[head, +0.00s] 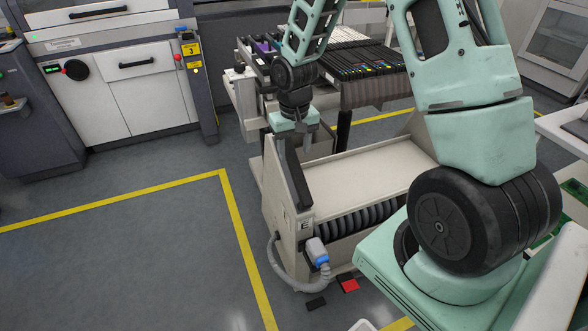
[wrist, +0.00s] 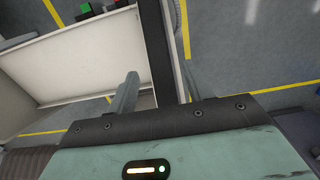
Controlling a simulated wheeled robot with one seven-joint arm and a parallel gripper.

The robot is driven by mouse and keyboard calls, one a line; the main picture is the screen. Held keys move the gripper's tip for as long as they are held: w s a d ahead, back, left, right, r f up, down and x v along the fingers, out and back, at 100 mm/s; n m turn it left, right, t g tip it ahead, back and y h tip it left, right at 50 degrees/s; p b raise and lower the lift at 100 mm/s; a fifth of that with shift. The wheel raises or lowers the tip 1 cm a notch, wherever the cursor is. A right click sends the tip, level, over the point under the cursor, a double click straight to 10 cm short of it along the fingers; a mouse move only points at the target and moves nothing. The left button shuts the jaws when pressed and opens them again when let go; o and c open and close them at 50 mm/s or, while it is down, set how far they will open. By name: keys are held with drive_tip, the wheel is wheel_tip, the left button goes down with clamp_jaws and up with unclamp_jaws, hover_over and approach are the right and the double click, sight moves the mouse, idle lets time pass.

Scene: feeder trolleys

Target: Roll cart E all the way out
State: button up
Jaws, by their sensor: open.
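Cart E (head: 283,195) is a beige trolley with an "E" label, standing in the middle of the head view with its flat top empty. A dark handle bar (head: 291,175) runs down its left end. My gripper (head: 294,146) is at the upper end of this bar. In the wrist view my gripper (wrist: 157,82) is open, with one finger on each side of the dark bar (wrist: 156,45). I cannot tell whether either finger touches it. The cart's pale top panel (wrist: 75,65) shows to the left there.
A grey hose with a blue-and-white plug (head: 317,250) hangs on the cart's near end. A feeder rack (head: 350,65) stands behind. Open floor (head: 120,240) with yellow lines lies left, before a grey machine (head: 120,90).

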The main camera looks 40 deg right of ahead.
sight(295, 163)
wheel_tip(295, 163, down, 7)
drive_tip(key=shift+f, duration=0.15)
clamp_jaws()
